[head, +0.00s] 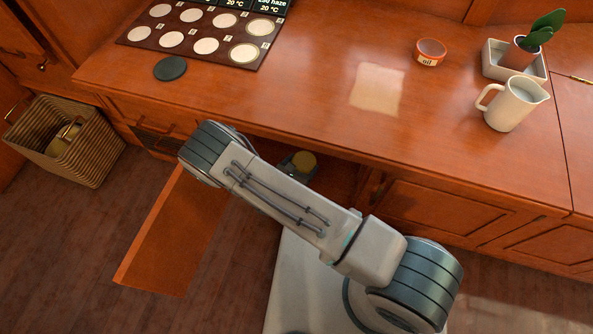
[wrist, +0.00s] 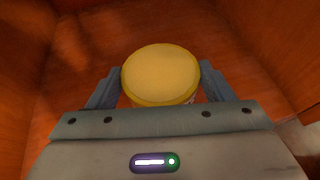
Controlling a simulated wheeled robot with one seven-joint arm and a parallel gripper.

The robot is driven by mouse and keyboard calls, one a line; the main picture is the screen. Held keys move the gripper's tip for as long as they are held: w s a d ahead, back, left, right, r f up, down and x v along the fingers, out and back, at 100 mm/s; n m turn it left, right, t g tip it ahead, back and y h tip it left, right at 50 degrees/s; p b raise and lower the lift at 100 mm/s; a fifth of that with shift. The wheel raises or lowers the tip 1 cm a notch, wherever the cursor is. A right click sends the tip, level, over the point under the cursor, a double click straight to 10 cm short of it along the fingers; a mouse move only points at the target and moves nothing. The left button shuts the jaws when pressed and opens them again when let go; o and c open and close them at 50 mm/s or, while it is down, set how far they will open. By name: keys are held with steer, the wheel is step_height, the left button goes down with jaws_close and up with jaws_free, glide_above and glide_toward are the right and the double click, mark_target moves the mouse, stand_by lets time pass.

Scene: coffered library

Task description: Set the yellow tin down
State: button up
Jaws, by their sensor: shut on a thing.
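The yellow tin (wrist: 160,74) is round with a flat yellow lid. It sits between the two fingers of my gripper (wrist: 160,88) in the wrist view, and the gripper is shut on it. In the head view the tin (head: 304,161) shows small, just past my arm, inside an open cupboard below the counter. Around it in the wrist view are a reddish wooden floor (wrist: 95,45) and wooden side walls. I cannot tell whether the tin touches the cupboard floor. My arm hides part of the cupboard opening.
An open cupboard door (head: 170,245) juts out at left. The counter (head: 310,75) above holds a dark coaster (head: 170,68), a small oil bowl (head: 430,52), a white pitcher (head: 514,103), a potted plant (head: 523,50) and a board of discs (head: 135,33). A wicker basket (head: 92,160) stands at left.

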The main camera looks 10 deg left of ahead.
steer(key=shift+w+a+f+b, duration=0.15)
steer(key=shift+a+f+b, duration=0.05)
steer(key=shift+a+f, duration=0.25)
steer(key=shift+w+a+f+b, duration=0.15)
steer(key=shift+a+f, duration=0.2)
steer(key=shift+a, duration=0.2)
steer(key=shift+f+b, duration=1)
steer(key=shift+f, duration=0.75)
steer(key=shift+f, duration=0.2)
steer(key=o, duration=1.2)
steer(key=shift+o, duration=0.2)
steer(key=shift+r, duration=0.1)
steer(key=shift+s+r, duration=0.1)
steer(key=shift+r, duration=0.1)
steer(key=p+v, duration=0.4)
steer(key=v, duration=0.7)
steer(key=shift+s, duration=0.4)
